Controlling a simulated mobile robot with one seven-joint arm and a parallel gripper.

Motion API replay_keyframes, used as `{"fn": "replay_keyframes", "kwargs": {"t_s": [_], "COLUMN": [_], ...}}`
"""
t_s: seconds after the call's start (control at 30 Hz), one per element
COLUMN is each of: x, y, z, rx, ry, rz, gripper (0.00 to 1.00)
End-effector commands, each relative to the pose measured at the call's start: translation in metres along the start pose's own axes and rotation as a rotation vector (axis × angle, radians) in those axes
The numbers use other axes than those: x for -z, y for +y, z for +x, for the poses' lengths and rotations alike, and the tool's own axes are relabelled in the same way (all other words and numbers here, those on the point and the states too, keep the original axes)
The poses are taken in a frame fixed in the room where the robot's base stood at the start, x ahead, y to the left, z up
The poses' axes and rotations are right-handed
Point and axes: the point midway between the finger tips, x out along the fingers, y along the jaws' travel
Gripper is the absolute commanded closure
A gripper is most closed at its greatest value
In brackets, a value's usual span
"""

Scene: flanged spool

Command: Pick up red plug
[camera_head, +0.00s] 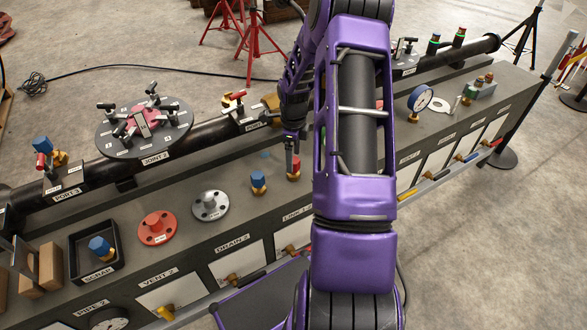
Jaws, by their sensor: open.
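A red plug (295,168) with a brass lower part stands upright on the grey bench top, just left of my purple arm. My gripper (291,152) is directly above it, pointing down. The gripper is open, with its fingertips close to the plug's top. The view is too small to tell whether the fingers reach around the plug or touch it. My arm covers the bench just to the right of the plug.
A blue plug (258,181) stands close to the left. A grey flange (210,206) and a red flange (157,227) lie further left, then a black scrap tray (73,262) holding another blue plug. The black pipe (210,135) runs behind.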

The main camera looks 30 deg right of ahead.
Motion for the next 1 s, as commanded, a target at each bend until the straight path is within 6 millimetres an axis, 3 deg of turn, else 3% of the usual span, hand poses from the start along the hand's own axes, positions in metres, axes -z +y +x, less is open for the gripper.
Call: {"fn": "replay_keyframes", "kwargs": {"t_s": [0.17, 0.43, 0.9, 1.0], "x": [0.000, 0.000, 0.000, 0.000], "y": [0.000, 0.000, 0.000, 0.000], "z": [0.021, 0.023, 0.023, 0.023], "rx": [-0.001, 0.000, 0.000, 0.000], "ry": [0.000, 0.000, 0.000, 0.000], "rz": [-0.001, -0.001, -0.001, -0.001], "gripper": [0.13, 0.13, 0.98, 1.00]}}
